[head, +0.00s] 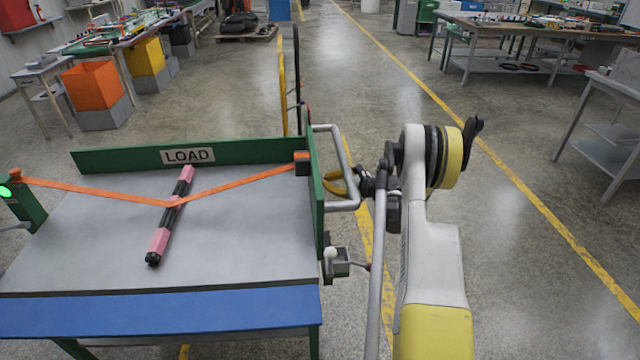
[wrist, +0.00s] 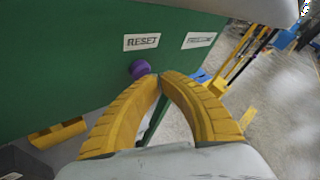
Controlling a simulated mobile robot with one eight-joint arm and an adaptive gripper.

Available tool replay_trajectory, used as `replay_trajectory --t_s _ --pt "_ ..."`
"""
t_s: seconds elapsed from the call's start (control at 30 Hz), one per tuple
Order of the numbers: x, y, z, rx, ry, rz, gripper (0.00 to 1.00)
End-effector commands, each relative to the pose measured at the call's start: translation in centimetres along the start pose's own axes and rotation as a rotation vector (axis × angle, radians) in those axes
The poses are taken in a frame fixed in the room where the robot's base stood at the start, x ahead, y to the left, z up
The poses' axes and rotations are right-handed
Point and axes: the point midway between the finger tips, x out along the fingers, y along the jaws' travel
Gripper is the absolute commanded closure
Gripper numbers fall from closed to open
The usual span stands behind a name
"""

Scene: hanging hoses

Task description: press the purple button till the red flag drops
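In the wrist view the purple button (wrist: 140,69) sticks out of a green panel (wrist: 70,70), just below a white label reading RESET (wrist: 142,42). My gripper (wrist: 161,77) has two yellow ribbed fingers with their tips together and nothing seen between them. The tips appear just right of and slightly below the button; I cannot tell how far they are from it. In the head view the button's side of the panel is hidden. I see no red flag in either view.
A second white label (wrist: 198,40) is too blurred to read. A yellow part (wrist: 57,133) sits low on the left. The bench (head: 230,240) holds a pink-and-black rod (head: 160,240) under an orange strap (head: 100,192). A grey rail (head: 338,129) juts from its right side. A green light (head: 5,191) is lit.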

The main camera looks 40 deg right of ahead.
Motion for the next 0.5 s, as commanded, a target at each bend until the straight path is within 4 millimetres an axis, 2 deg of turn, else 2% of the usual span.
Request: replay_trajectory --t_s 0.5 --pt "0.76 0.65 0.58 -0.004 -0.003 0.008 1.0"
